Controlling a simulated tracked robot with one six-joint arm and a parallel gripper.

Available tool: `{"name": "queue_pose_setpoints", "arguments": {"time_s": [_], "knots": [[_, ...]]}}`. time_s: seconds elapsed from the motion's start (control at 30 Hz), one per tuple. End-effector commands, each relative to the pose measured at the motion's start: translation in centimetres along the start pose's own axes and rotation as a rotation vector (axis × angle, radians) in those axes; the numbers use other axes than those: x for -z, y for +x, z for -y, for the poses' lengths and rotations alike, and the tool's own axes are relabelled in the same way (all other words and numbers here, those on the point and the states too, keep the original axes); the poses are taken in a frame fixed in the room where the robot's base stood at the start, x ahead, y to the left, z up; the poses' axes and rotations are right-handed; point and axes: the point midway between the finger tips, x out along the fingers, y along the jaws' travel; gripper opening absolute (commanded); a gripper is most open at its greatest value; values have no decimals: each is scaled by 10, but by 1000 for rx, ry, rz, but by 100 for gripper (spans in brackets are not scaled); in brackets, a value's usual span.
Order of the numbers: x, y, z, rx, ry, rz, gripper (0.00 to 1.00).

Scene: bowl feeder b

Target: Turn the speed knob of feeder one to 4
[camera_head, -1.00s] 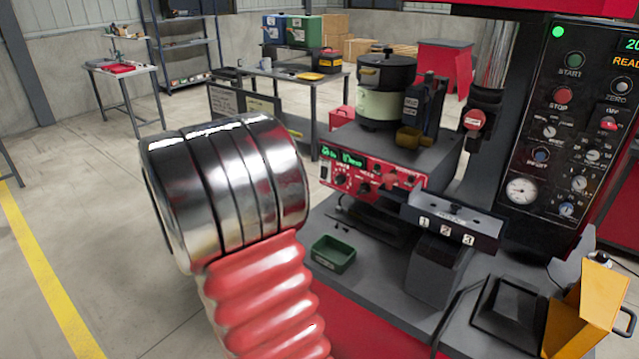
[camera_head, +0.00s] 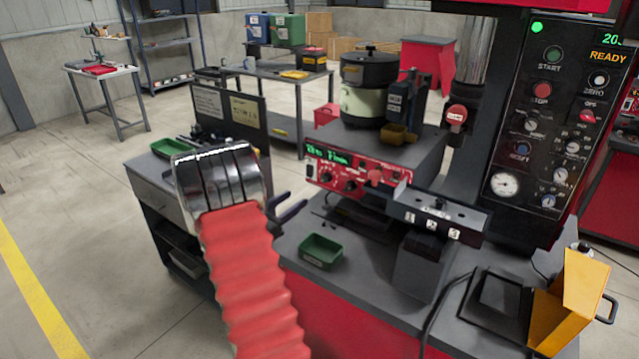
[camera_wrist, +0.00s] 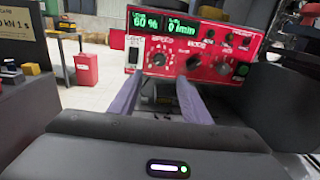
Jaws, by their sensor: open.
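The feeder's red control panel (camera_head: 352,172) is on the front of the unit under the bowl. In the wrist view the panel (camera_wrist: 215,75) fills the top, with green-lit displays; the left one (camera_wrist: 146,20) seems to read 60 %. The black speed knob (camera_wrist: 158,57) is left of the mode knob (camera_wrist: 194,60); its exact pointer setting is too small to tell. My gripper (camera_wrist: 158,95) is open and empty, its two fingers pointing at the panel, apart from it, roughly in line with the speed knob. In the head view my gripper (camera_head: 289,208) is left of the panel.
The pot-like bowl (camera_head: 366,85) stands above the panel. A bracket numbered 1, 2, 3 (camera_head: 440,212) juts out to the right of the panel. A green tray (camera_head: 321,251) sits on the bench below. A dark sign board (camera_head: 228,112) stands behind my arm.

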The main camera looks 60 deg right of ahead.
Motion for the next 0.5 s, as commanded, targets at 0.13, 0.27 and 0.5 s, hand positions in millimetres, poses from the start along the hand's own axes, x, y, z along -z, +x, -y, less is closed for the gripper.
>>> {"name": "queue_pose_setpoints", "arguments": {"time_s": [0.13,0.27,0.5], "knots": [[0,2,0,1,1,-1,43],[0,10,1,3,1,-1,43],[0,42,1,3,0,-1,43]]}}
